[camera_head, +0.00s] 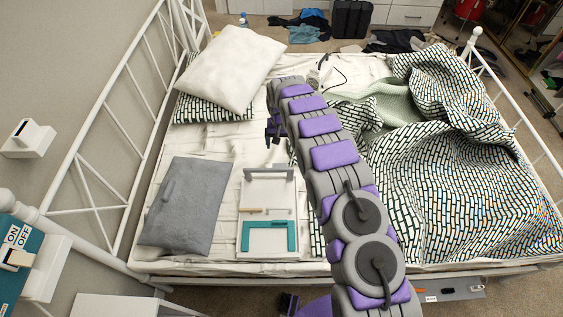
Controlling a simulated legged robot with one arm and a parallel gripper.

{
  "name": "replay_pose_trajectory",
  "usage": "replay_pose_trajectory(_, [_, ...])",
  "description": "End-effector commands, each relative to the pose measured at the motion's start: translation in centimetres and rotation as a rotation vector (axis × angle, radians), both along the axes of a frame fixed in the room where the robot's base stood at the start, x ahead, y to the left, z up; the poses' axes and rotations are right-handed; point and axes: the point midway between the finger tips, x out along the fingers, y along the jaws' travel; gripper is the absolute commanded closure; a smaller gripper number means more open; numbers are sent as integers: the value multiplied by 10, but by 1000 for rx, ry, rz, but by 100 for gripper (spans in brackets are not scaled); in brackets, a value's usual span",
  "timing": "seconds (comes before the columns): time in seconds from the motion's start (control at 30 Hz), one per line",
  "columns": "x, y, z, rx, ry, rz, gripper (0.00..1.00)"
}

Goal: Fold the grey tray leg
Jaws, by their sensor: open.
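A white tray (257,198) lies on the bed, left of my arm. A teal U-shaped leg (247,238) lies at its near end. A thin grey bar (268,171) runs along the tray's far end and looks like the grey leg; I cannot tell clearly whether it stands up or lies flat. A small tan stick-like part (250,210) shows across the tray's middle. My gripper (272,134) is over the bed beyond the tray's far end, apart from it. It is open and looks empty, though small and partly merged with my arm.
A grey cushion (185,205) lies left of the tray. A white pillow (230,68) lies farther back on a patterned one. A rumpled patterned blanket (450,165) covers the bed's right side. White metal rails (95,207) line the left. Bare sheet surrounds the tray's far end.

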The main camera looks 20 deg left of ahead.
Motion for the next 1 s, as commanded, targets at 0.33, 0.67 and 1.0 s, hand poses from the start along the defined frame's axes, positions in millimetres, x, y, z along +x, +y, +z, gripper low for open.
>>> replay_pose_trajectory(0.33, [-2,-3,-72,4,4,2,11])
replay_pose_trajectory(0.67, [-1,-1,-118,2,0,3,11])
replay_pose_trajectory(1.0, [-1,0,-120,1,0,2,15])
